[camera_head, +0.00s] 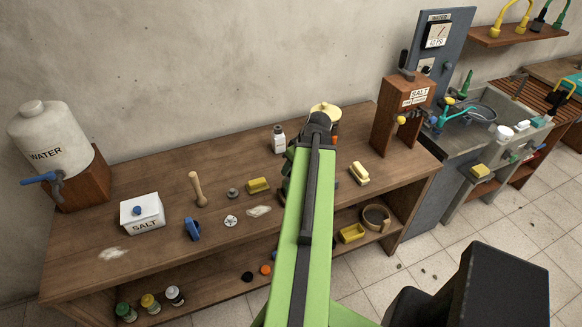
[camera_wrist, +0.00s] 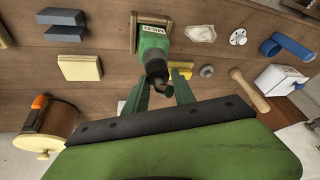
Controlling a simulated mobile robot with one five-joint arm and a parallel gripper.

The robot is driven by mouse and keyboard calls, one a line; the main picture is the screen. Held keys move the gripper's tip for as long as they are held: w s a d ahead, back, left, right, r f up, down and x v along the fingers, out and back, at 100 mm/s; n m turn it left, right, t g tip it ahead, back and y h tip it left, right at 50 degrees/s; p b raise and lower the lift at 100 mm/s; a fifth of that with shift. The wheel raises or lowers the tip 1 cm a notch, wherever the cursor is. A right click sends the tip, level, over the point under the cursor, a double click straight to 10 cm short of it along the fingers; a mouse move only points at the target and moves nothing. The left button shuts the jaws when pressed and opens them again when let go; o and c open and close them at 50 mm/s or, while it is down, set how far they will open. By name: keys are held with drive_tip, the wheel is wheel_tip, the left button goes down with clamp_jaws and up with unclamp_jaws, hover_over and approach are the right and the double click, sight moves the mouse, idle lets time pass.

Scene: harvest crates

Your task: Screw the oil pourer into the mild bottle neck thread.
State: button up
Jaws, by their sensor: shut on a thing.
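In the wrist view a green bottle (camera_wrist: 152,42) stands in a small wooden holder (camera_wrist: 134,32) with a label that seems to read MILD, upside down in this view. A dark pourer-like piece (camera_wrist: 157,70) lies in line with the bottle's neck end, between my two green fingers. My gripper (camera_wrist: 160,90) is shut on this piece. I cannot tell whether the piece only touches the neck or sits in its thread. In the head view my green arm hides the gripper, the pourer and most of the bottle.
On the wooden bench stand a SALT box (camera_head: 142,214), a pestle (camera_head: 197,189), a yellow block (camera_head: 258,185), a blue item (camera_head: 193,229) and a small white bottle (camera_head: 279,139). A wooden barrel-like pot (camera_wrist: 48,122) is near my gripper. The WATER tank (camera_head: 50,140) is far left.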

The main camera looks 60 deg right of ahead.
drive_tip(key=shift+m+h, duration=0.3)
drive_tip(key=shift+m, duration=0.5)
drive_tip(key=o, duration=0.7)
drive_tip(key=shift+d+n, duration=0.15)
drive_tip(key=shift+n, duration=0.45)
drive_tip(key=shift+n+y, duration=0.7)
drive_tip(key=shift+n, duration=0.4)
